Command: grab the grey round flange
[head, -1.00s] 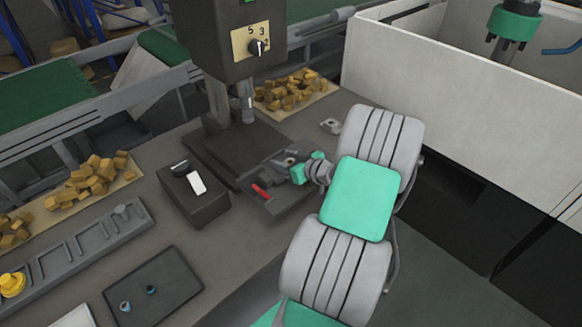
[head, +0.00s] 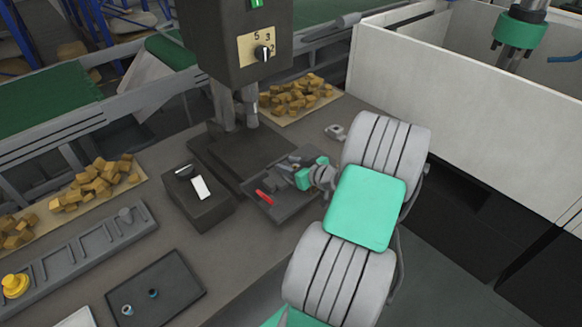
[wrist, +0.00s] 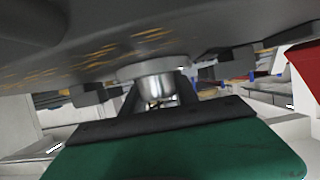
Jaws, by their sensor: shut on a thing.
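The grey round flange shows in the wrist view as a shiny round metal piece (wrist: 155,86) with a wider grey collar, between my dark fingers. In the head view it is small and mostly hidden at the fingertips. My gripper (head: 291,168) is shut on it, low over the dark tray in front of the drill press. In the wrist view the green gripper body fills the bottom, and the jaws (wrist: 156,96) reach to the metal piece. A dark surface spans the top of that view, close to the collar.
A red handle (head: 264,198) lies left of my gripper on the dark tray (head: 280,213). The drill press (head: 235,45) stands behind. A dark box (head: 195,208) is at left, and a small grey part (head: 334,132) lies behind my wrist. A white-walled enclosure (head: 440,85) rises at right.

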